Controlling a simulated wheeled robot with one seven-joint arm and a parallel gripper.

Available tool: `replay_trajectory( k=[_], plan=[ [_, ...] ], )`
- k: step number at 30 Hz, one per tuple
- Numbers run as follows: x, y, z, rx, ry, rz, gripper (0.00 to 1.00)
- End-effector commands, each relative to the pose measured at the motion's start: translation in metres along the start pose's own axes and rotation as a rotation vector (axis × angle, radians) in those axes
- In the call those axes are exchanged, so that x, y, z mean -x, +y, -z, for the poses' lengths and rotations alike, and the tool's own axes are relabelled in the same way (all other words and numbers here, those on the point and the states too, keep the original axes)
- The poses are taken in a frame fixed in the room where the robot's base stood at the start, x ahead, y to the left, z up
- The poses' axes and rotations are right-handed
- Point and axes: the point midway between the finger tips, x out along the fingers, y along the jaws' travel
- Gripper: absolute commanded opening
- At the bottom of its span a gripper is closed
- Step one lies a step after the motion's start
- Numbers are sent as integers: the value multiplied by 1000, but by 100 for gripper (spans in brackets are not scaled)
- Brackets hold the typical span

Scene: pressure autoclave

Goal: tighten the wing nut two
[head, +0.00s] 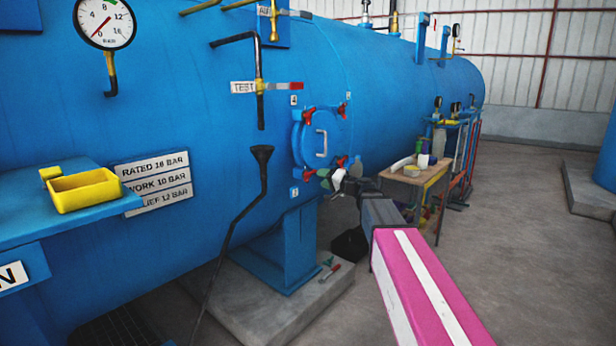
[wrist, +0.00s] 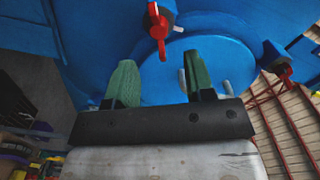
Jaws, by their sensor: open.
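A round blue hatch (head: 322,140) with a pale handle (head: 321,143) sits on the big blue vessel. Red wing nuts stand around its rim: upper left (head: 308,117), upper right (head: 341,110), lower left (head: 309,174) and lower right (head: 341,161). I cannot read a label for number two; the lower right one is closest to my gripper (head: 338,179). In the wrist view, my gripper (wrist: 160,62) has its green fingers apart and nothing between them. A red wing nut (wrist: 158,28) is just beyond the fingertips, roughly in line with the gap. Another red wing nut (wrist: 277,63) is farther right.
A wooden table (head: 415,174) with several items stands right of the hatch, close behind my arm. A blue support leg (head: 285,250) rests on a concrete plinth (head: 300,310) below. A black funnel pipe (head: 262,155) is left of the hatch. The floor at right is clear.

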Motion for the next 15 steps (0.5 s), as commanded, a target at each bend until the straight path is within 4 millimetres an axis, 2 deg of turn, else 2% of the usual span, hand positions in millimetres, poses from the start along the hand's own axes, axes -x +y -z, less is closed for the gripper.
replay_trajectory(
  k=[1,6,10,15],
  plan=[
    [-12,1,2,0,-1,0,49],
    [-43,1,2,0,-2,0,49],
    [-61,1,1,0,-2,-1,49],
    [-74,1,1,1,-1,-1,49]
  ],
)
